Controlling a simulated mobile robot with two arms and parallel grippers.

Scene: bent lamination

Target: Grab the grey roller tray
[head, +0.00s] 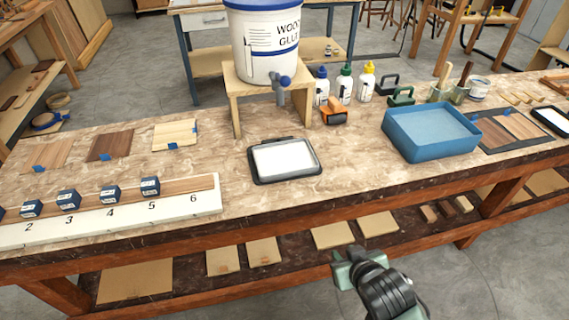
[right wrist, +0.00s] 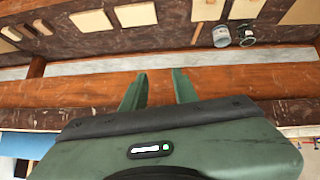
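A shallow tray with a dark grey rim and a whitish inside (head: 260,177) lies flat on the workbench, near the middle of its front edge in the head view. A second dark-rimmed, pale tray (head: 553,121) is cut off at the right edge; I cannot tell which is the roller tray. My right gripper (head: 343,256) is in front of the bench, below and to the right of the middle tray, touching nothing. In the right wrist view its two green fingers (right wrist: 158,74) are apart with nothing between them. My left gripper is not in view.
A glue bucket (head: 265,40) stands on a wooden stand (head: 238,92) behind the tray. A blue tub (head: 432,146) stands to its right, with bottles (head: 344,85) behind. A numbered white board (head: 120,222) lies left. The bench's front edge (head: 330,212) lies between gripper and tray.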

